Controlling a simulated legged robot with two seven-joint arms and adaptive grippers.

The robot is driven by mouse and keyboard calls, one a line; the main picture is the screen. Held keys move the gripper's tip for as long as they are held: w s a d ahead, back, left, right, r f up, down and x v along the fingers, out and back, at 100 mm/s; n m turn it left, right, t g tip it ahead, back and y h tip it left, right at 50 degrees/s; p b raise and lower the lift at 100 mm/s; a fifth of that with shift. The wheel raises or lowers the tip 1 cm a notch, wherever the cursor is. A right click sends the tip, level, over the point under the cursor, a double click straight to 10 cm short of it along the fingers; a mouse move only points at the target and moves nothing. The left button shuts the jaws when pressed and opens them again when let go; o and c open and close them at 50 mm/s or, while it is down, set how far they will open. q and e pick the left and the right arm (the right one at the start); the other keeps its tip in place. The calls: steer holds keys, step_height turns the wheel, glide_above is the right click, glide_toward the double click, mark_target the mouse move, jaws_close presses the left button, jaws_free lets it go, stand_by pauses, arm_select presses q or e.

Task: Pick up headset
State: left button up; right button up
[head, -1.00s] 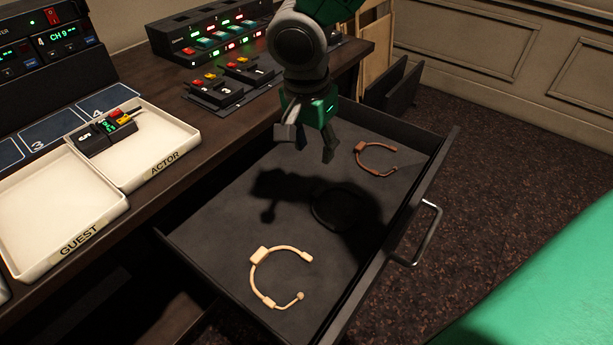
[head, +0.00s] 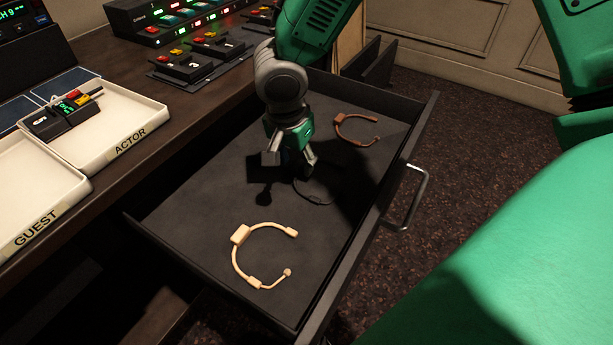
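Three headsets lie in the open dark drawer (head: 185,205). A cream headset (head: 240,235) lies near the front. A brown headset (head: 340,128) lies toward the far right corner. A black headset (head: 318,202) lies between them, partly covered by my gripper and hard to see in its shadow. My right gripper (head: 288,165) points down over the drawer, just above the black headset's left side. Its fingers are apart, and I see nothing held between them. Whether a finger touches the headset I cannot tell. My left gripper is out of view.
A desk left of the drawer holds white trays marked GUEST (head: 82,188) and ACTOR (head: 160,112). A small pack (head: 62,118) lies in the ACTOR tray. The drawer has raised walls and a metal handle (head: 415,200) on its right side.

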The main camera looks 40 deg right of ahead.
steer(key=shift+d+f, duration=0.2)
steer(key=shift+f, duration=0.35)
steer(key=shift+d+f, duration=0.1)
steer(key=shift+d, duration=0.3)
steer(key=shift+a, duration=0.2)
jaws_close()
steer(key=shift+a, duration=0.15)
steer(key=shift+r, duration=0.2)
